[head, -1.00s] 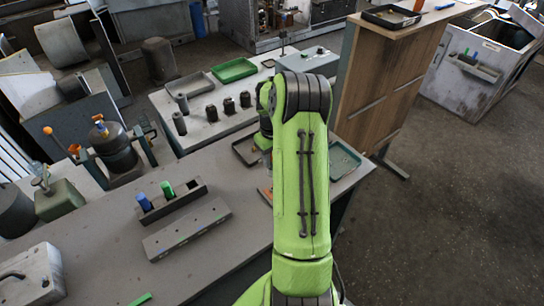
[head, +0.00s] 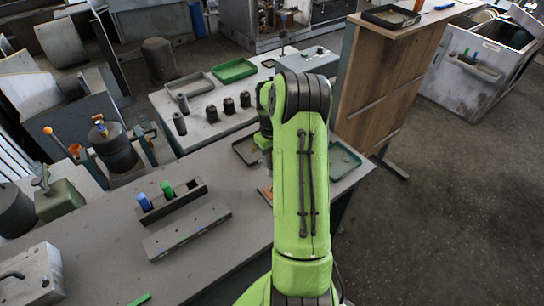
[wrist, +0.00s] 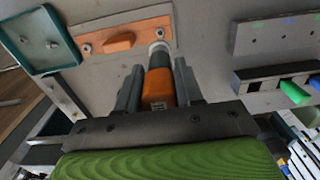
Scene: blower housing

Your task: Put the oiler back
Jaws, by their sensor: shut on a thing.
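In the wrist view my gripper (wrist: 159,68) is shut on an orange body with a dark grey neck and a pale round end, which I take to be the oiler (wrist: 161,86). Its pale end lies at the edge of a tan plate (wrist: 90,29); I cannot tell whether they touch. In the head view my green arm hides most of the gripper and the oiler. A dark rack (head: 182,204) stands on the bench with a blue cylinder (head: 144,202) and a green cylinder (head: 167,189) in it, and bare room at its right end.
A grey block with small coloured marks (head: 187,230) lies in front of the rack. An orange piece (wrist: 119,42) sits on the tan plate. A teal tray (wrist: 45,62) is beside it. A grey case (head: 32,277) is at the bench's left. The bench front is mostly clear.

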